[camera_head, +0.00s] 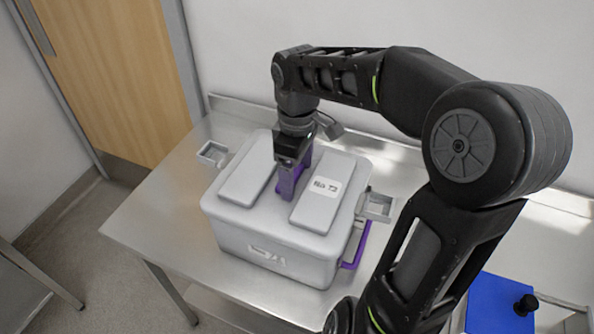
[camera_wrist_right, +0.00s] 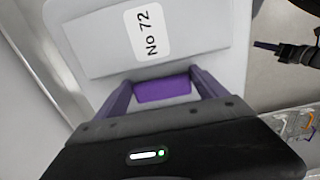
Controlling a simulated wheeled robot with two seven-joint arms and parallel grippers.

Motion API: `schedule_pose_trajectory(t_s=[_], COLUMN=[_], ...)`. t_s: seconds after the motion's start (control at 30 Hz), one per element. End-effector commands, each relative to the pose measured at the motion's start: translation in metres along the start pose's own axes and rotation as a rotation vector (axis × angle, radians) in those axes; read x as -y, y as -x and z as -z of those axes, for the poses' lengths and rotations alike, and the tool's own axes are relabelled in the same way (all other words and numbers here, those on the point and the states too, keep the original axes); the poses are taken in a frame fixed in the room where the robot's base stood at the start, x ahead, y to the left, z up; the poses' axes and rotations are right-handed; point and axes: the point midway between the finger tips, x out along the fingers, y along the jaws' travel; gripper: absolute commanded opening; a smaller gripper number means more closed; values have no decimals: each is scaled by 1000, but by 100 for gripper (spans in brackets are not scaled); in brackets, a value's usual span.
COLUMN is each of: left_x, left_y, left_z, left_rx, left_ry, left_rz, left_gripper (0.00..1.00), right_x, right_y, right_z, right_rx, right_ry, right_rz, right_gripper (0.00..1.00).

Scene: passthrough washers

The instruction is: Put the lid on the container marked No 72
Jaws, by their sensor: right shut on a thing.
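The light grey container (camera_head: 270,258) stands on the metal table, with a printed mark on its front that is hard to read. The grey lid (camera_head: 246,182) lies on top of it, with a raised panel on each side and a white label (camera_head: 326,187); the label reads No 72 in the right wrist view (camera_wrist_right: 148,33). I cannot tell whether the lid is fully seated. My right gripper (camera_head: 287,190) points down at the lid's middle, shut on its purple handle (camera_wrist_right: 162,90). A dark, purple-tipped part, apparently my left gripper (camera_wrist_right: 275,47), shows at the right wrist view's edge.
Small grey open brackets (camera_head: 212,153) and (camera_head: 376,206) stick out at the container's left and right. A purple bar (camera_head: 356,246) is at its right side. The metal table (camera_head: 150,215) is clear at left. A blue object (camera_head: 490,300) with a black knob is at lower right.

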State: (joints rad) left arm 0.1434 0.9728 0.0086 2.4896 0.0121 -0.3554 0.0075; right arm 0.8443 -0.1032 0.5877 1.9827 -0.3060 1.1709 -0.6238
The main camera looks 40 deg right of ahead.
Motion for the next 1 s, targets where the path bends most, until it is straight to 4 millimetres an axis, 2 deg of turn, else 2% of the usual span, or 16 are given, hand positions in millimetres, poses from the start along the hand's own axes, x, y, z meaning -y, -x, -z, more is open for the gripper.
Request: schedule_pose_trajectory(t_s=[0.3,1.0], left_x=[2,3], left_y=[-6,-8], left_z=[0,0], left_rx=[0,0], left_ry=[0,0], left_rz=[0,0], left_gripper=[25,25], right_x=[0,0], right_y=[-9,-11], right_z=[0,0], right_rx=[-2,-2], right_ry=[0,0], right_rz=[-2,-2], right_gripper=[9,9])
